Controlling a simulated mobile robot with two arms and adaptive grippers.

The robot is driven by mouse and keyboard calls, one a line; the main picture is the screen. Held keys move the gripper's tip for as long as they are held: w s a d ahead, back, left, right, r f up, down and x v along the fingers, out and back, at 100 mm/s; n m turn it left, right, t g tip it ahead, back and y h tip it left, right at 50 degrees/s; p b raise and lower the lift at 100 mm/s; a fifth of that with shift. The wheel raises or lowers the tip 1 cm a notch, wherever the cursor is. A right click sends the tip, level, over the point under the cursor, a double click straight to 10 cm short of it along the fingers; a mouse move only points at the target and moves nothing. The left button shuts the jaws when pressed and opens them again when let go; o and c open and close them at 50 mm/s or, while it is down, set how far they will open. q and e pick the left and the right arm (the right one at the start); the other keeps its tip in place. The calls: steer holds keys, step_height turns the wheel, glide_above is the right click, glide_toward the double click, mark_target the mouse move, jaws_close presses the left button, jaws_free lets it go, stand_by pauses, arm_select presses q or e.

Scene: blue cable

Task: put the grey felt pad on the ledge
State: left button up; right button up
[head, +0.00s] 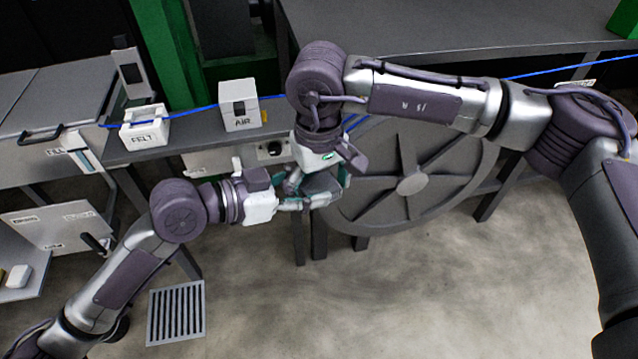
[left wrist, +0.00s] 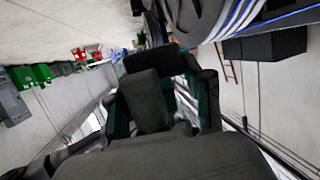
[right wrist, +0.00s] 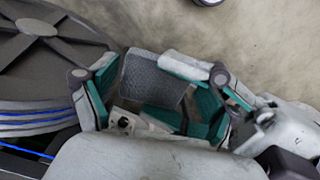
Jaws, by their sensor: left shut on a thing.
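The grey felt pad (right wrist: 153,78) is a dark grey textured rectangle in the right wrist view. It is held in the air between my two grippers, in front of the large wheel. In the head view the pad (head: 320,184) is partly hidden by the fingers. My left gripper (head: 300,199) is shut on the pad, reaching in from the left. My right gripper (right wrist: 155,95) comes down from above, its teal-lined fingers apart on either side of the pad. Which surface is the ledge is not clear; a low grey shelf (head: 38,283) stands at the far left.
A large grey spoked wheel (head: 455,180) stands just right of the grippers. A white box marked FELT (head: 143,139) and one marked AIR (head: 240,119) sit on the bench, with a blue cable (head: 190,108) running past them. A floor grate (head: 176,313) lies below.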

steer(key=c, duration=0.8)
arm_select(q)
steer(key=o, duration=0.9)
